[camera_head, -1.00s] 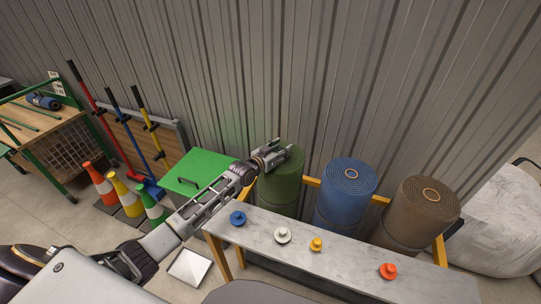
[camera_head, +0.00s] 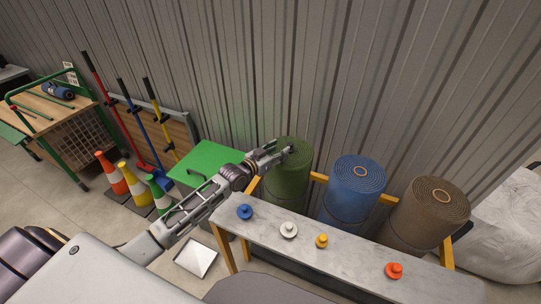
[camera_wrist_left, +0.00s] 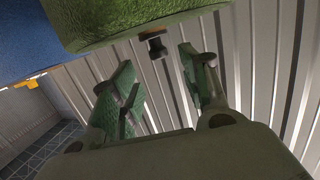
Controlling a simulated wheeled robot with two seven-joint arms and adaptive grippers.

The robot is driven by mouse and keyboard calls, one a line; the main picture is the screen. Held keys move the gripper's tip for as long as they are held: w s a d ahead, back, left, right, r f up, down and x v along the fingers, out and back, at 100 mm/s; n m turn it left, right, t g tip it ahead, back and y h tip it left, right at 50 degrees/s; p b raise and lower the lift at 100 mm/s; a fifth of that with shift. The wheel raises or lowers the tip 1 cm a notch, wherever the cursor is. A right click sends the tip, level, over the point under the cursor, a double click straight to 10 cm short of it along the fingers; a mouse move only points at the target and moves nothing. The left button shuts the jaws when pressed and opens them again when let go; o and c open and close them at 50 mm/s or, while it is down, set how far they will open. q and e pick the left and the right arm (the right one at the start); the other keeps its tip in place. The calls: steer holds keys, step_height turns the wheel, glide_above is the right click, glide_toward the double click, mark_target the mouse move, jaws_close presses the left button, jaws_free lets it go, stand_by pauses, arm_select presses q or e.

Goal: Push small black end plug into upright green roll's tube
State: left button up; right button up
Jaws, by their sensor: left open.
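The green roll (camera_head: 289,182) stands upright at the left of a row of rolls. In the left wrist view its green side (camera_wrist_left: 120,20) fills the top of the picture. A small black plug (camera_wrist_left: 155,47) juts from the middle of its end face, with a brownish part at its base; how deep it sits is hidden. My left gripper (camera_head: 284,149) is over the roll's top. In the wrist view the left gripper (camera_wrist_left: 157,58) has its fingers spread apart, one on each side of the plug and just short of it, without visible contact. My right gripper is not in view.
A blue roll (camera_head: 354,193) and a brown roll (camera_head: 430,212) stand to the right. A grey bench (camera_head: 345,258) in front holds a blue plug (camera_head: 245,212), a white one (camera_head: 289,230), a yellow one (camera_head: 321,241) and an orange one (camera_head: 394,271). Corrugated wall (camera_head: 330,80) closes the back.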

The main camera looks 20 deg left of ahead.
arm_select(q)
steer(key=shift+v, duration=2.1)
